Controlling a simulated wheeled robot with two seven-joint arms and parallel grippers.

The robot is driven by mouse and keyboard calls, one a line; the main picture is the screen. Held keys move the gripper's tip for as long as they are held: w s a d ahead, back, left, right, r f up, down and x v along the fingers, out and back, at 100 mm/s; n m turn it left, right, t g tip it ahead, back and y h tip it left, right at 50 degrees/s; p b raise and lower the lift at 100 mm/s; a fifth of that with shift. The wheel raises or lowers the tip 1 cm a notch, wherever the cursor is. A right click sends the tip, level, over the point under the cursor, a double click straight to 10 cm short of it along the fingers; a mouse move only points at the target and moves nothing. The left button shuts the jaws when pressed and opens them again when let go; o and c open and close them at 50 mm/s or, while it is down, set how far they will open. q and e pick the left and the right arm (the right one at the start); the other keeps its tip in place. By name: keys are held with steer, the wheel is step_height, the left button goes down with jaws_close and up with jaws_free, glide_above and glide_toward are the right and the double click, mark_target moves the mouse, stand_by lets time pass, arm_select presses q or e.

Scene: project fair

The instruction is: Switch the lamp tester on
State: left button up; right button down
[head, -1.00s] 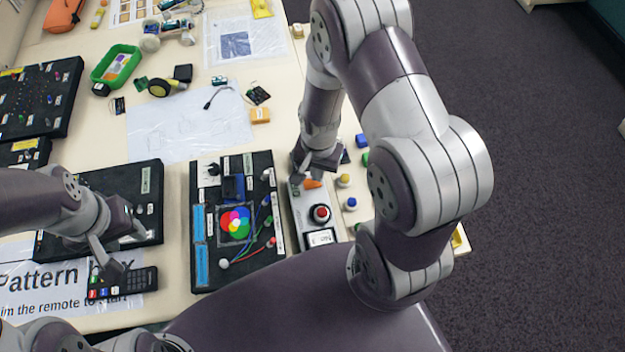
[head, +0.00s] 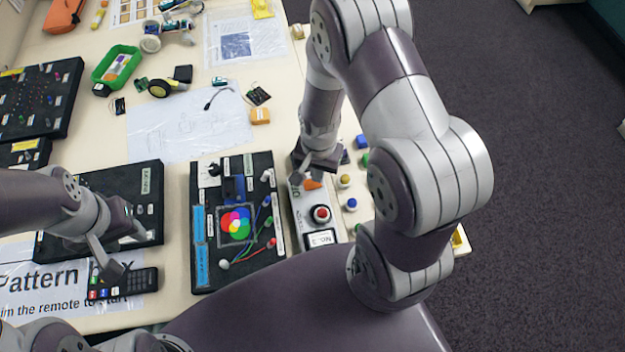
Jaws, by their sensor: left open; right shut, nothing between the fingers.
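A narrow light-grey box (head: 302,222), which looks like the lamp tester, lies right of the black colour-disc board. It carries an orange part (head: 312,184) at its far end, a red round button (head: 321,214) in a dark ring and a white label (head: 321,238) at the near end. My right gripper (head: 306,178) is shut and empty, pointing down at the far end of the box beside the orange part. It partly hides that end; I cannot tell whether it touches. My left gripper (head: 113,258) is open and empty above the table near a black remote (head: 122,283).
The black board with a colour disc (head: 236,222) and wires sits just left of the box. Several small coloured buttons (head: 351,204) stand to its right, partly behind my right arm. Another black board (head: 150,205) lies under my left arm. White paper (head: 190,125) covers the table behind.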

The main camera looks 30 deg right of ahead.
steer(key=shift+f+b, duration=0.65)
steer(key=shift+f, duration=0.25)
stand_by(0.8)
step_height(320, 180, up, 7)
steer(key=p, duration=0.6)
steer(key=shift+p, duration=0.3)
steer(key=s+a+r+n+t+b, duration=0.1)
steer(key=s+a+r+n+b, duration=0.1)
steer(key=s+r+n+b, duration=0.2)
steer(key=shift+a+r+n+b, duration=0.2)
steer(key=shift+r+n+b, duration=1.2)
steer(key=shift+n+b, duration=0.9)
